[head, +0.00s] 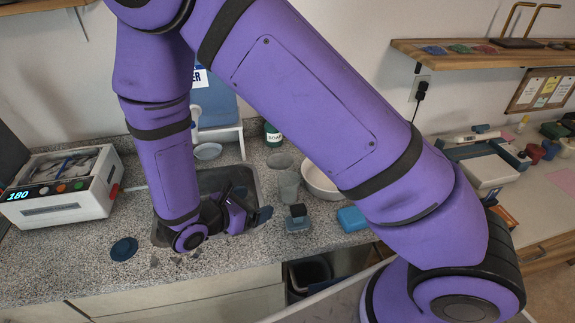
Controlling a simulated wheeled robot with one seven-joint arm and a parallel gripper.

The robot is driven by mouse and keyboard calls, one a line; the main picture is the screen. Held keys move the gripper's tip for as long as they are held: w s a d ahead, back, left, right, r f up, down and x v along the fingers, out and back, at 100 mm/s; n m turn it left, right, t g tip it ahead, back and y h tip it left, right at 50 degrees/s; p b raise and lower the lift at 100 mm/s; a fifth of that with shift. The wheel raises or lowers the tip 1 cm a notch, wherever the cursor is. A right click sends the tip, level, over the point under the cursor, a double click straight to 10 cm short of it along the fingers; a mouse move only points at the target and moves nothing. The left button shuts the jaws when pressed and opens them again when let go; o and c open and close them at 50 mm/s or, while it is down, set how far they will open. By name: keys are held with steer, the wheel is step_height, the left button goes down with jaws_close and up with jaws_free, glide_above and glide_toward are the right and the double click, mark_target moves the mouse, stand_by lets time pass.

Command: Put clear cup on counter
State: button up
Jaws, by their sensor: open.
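A clear cup (288,188) stands on the speckled counter (150,278), just right of the sink (245,174). My gripper (250,204) is low over the front right part of the sink. Its dark fingers are apart, and I see nothing held between them. The clear cup is a short way to the right of the fingers and apart from them. My purple arm and gripper hide much of the sink, so I cannot tell what lies in it.
A white bowl (318,183), a blue sponge (351,219) and a small dark-topped block (298,219) sit right of the sink. A soap bottle (273,135) stands behind. A white box with a display (62,187) and a dark blue disc (124,249) are left.

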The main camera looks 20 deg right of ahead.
steer(key=s+d+r+m+g+y, duration=0.1)
steer(key=d+r+m+g+y, duration=0.15)
steer(key=d+r+m, duration=0.5)
steer(key=s+d+r+m+g+y, duration=0.2)
steer(key=d+r+m+g, duration=0.15)
steer(key=r, duration=0.75)
steer(key=s+d+r+m+t+y, duration=0.3)
steer(key=s+r+m+y, duration=0.1)
steer(key=s+r+m, duration=0.2)
steer(key=s+d+r+m+t+y, duration=0.3)
steer(key=s+d+r+m+y, duration=0.1)
steer(key=r, duration=0.5)
steer(key=shift+s+m, duration=0.9)
steer(key=shift+s, duration=0.4)
